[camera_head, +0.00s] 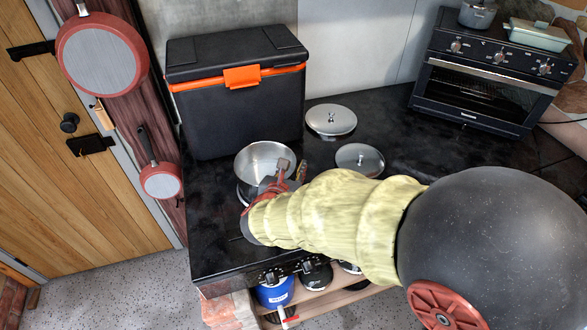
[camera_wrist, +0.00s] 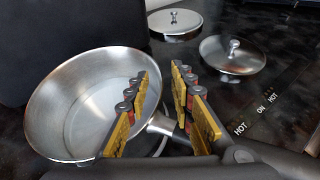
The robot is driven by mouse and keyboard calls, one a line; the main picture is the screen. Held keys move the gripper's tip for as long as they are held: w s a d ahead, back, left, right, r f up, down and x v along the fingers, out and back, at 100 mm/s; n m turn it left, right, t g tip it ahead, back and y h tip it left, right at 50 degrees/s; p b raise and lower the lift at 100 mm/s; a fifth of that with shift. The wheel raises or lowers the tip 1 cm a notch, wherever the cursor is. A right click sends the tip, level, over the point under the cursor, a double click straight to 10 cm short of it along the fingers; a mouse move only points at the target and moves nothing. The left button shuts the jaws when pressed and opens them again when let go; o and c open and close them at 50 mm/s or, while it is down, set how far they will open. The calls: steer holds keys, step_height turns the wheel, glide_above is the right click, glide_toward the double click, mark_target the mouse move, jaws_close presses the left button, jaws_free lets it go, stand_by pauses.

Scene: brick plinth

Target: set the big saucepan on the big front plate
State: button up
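The big saucepan (camera_head: 262,158) is a wide, empty silver pan at the left of the black counter. It fills the left of the wrist view (camera_wrist: 62,105). Its handle (camera_wrist: 160,123) shows between my gripper's (camera_wrist: 161,76) yellow-padded fingers. The fingers are apart, with a clear gap at the tips, and I see no firm contact on the handle. In the head view my gripper (camera_head: 283,176) is at the pan's near right side. A pale curved rim (camera_wrist: 161,146) shows below the handle; I cannot tell if it is the front plate, which my arm and the pan largely hide.
A black cooler box (camera_head: 236,105) stands close behind the pan. Two silver lids (camera_head: 331,120) (camera_head: 359,159) lie to the right. A black oven (camera_head: 487,85) stands at the back right. Control knobs line the counter's front. The left counter strip is bare.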

steer(key=shift+s+r, duration=0.1)
steer(key=shift+r, duration=0.1)
steer(key=p+v, duration=0.3)
steer(key=v, duration=0.8)
steer(key=shift+s+p, duration=0.35)
steer(key=d+m+g, duration=0.1)
steer(key=d+m, duration=0.1)
steer(key=d, duration=0.1)
steer(key=s+d+r+m+g+h, duration=0.1)
steer(key=d+m, duration=0.2)
steer(key=d, duration=0.1)
steer(key=d+r+m+g+h, duration=0.1)
steer(key=d+m, duration=0.1)
steer(key=d, duration=0.2)
steer(key=shift+s, duration=0.4)
steer(key=s+d+r+m+g+y, duration=0.25)
steer(key=s+d+m+g, duration=0.35)
steer(key=s+d+m, duration=0.85)
steer(key=a+r+m+t+y, duration=0.1)
steer(key=a+r+m+y, duration=0.2)
steer(key=a+m, duration=0.3)
steer(key=m, duration=0.4)
steer(key=shift+s+r+m+t, duration=0.25)
steer(key=shift+s+m+t, duration=0.1)
steer(key=shift+s+t, duration=0.05)
steer(key=shift+y, duration=0.25)
